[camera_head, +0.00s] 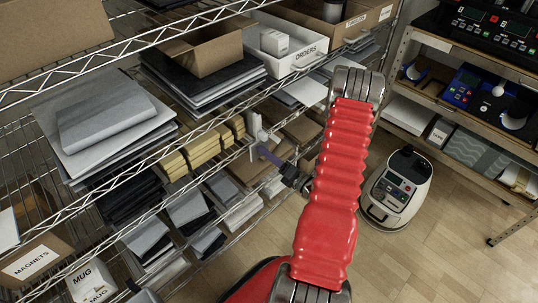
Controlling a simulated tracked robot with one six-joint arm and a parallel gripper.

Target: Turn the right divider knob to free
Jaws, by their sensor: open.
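A white upright divider piece (256,130) stands at the shelf edge, just right of a row of tan bundles. It looks like the right divider, but its knob and the knob's setting are too small to make out. My gripper (266,154) is small in the head view, dark with a bluish-purple finger part, and points left toward the shelf edge. Its tip is just below and right of the white piece; I cannot tell whether they touch. The gripper is open, with nothing visible in it. My red-sleeved arm hides part of the wrist and the shelf behind it.
The wire shelf rack (215,122) holds dark and grey stacks close around the gripper. A white ORDERS bin (312,55) sits above. A white floor machine (398,188) stands right of my arm. Wooden floor (440,245) is clear at lower right.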

